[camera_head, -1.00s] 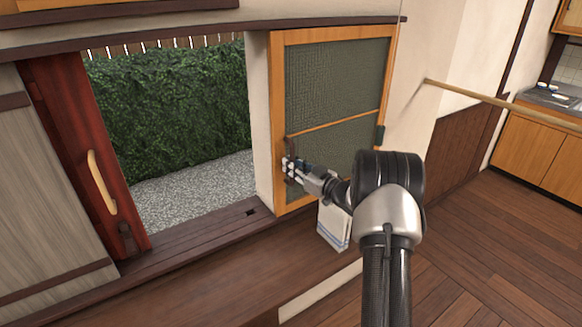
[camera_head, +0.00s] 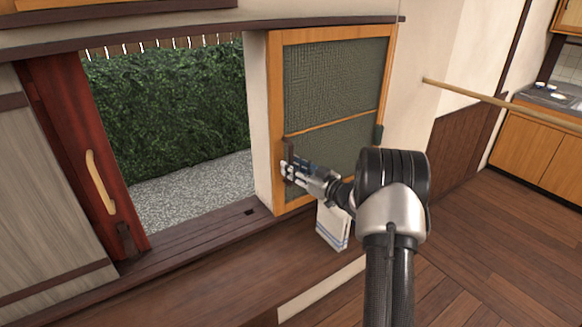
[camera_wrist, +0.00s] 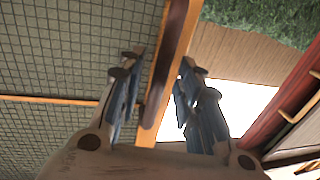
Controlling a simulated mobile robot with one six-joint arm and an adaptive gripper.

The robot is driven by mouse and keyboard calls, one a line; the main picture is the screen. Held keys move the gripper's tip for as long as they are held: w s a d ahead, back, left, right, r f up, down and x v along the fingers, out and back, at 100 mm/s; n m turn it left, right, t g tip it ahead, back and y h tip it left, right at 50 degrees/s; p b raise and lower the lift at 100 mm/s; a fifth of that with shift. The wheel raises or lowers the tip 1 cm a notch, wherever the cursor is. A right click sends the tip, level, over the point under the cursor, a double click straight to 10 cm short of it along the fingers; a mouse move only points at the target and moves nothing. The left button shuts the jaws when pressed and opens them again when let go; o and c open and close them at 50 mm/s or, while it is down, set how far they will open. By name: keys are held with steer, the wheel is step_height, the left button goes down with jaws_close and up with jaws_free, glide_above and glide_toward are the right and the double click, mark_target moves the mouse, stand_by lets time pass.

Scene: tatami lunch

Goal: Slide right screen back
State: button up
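The right screen (camera_head: 335,85) is an orange wooden frame with dark green mesh, at the right side of the opening in the head view. A dark upright handle (camera_head: 290,150) is on its left stile. My gripper (camera_head: 286,171) is at the lower part of this handle. In the wrist view the fingers (camera_wrist: 158,68) are spread apart, with the dark handle (camera_wrist: 165,75) and the orange stile showing between them. A gap shows on either side of the handle. Whether a finger touches it I cannot tell.
The opening left of the screen shows a hedge (camera_head: 165,110) and gravel (camera_head: 200,185). A dark red door panel (camera_head: 75,150) with a pale handle stands at the left. A wooden pole (camera_head: 480,97) juts out at the right.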

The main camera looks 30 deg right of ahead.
steer(key=v, duration=1)
steer(key=shift+s, duration=0.25)
steer(key=shift+d, duration=0.1)
steer(key=w+a+r+m+g+h, duration=0.1)
steer(key=a+r+g+h, duration=0.15)
steer(key=r, duration=0.25)
steer(key=w+a+r+g+h, duration=0.1)
steer(key=w+a+r+h, duration=0.1)
steer(key=a+r+h, duration=0.3)
steer(key=s+a+r+m+g, duration=0.2)
steer(key=s+a+r, duration=0.1)
steer(key=s+r, duration=0.15)
steer(key=s+a+f+g+y, duration=0.1)
steer(key=s+a+f+g, duration=0.1)
steer(key=s+a, duration=0.5)
steer(key=s+a+f+g+y, duration=0.1)
steer(key=s+a, duration=0.6)
steer(key=s, duration=0.7)
steer(key=s+a+f+g+y, duration=0.1)
steer(key=s+a+f+g, duration=0.3)
steer(key=s+a, duration=0.3)
steer(key=s, duration=0.3)
steer(key=shift+s+a, duration=0.15)
steer(key=shift+a, duration=0.1)
steer(key=shift+g+y, duration=0.25)
